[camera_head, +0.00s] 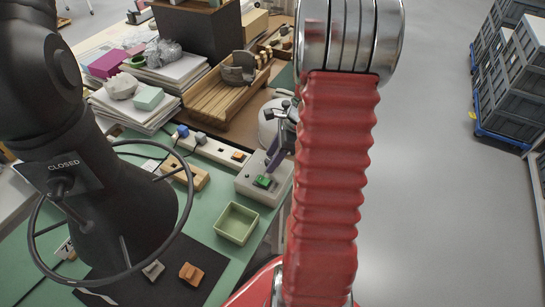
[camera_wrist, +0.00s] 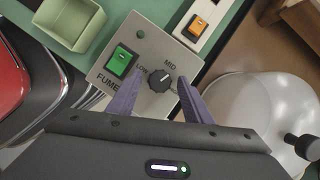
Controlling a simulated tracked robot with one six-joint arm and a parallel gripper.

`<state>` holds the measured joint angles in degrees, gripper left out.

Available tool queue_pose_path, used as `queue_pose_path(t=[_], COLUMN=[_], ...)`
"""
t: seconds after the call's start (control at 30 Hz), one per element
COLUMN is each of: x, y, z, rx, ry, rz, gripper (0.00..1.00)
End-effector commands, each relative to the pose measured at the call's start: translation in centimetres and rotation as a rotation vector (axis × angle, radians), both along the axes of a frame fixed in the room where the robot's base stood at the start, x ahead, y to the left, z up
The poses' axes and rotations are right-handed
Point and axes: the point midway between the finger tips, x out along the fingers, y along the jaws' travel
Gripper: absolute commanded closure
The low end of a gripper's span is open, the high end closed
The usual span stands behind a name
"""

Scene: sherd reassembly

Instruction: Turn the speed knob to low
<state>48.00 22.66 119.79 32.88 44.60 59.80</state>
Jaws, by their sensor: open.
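The dark round speed knob (camera_wrist: 160,84) sits on a grey control box (camera_wrist: 145,33), with LOW printed to its left and MID above it in the wrist view. Its light mark appears to point up towards MID, though it is small. My gripper (camera_wrist: 158,78) is open, with one purple finger on each side of the knob. I cannot tell whether either finger touches it. In the head view the box (camera_head: 243,186) stands at the bench's right edge, my gripper (camera_head: 276,152) is over it, and the knob is hidden.
A green rocker switch (camera_wrist: 120,61) is beside the knob on the box. A pale green tray (camera_head: 237,223) stands in front of the box. A white rounded housing (camera_wrist: 262,110) lies close to the right finger. A power strip with an orange switch (camera_wrist: 198,25) runs behind.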

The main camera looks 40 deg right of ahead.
Motion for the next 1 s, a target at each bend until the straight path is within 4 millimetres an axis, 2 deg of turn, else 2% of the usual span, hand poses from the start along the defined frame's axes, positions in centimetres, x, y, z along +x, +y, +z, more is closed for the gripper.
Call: queue_pose_path(t=[0.1,0.67,1.0], x=[0.0,0.03,0.07], y=[0.0,0.02,-0.02], z=[0.01,0.05,0.05], rx=[0.0,0.0,0.0], ry=[0.0,0.0,0.0], rz=[0.001,0.001,0.032], gripper=[0.54,0.94,0.95])
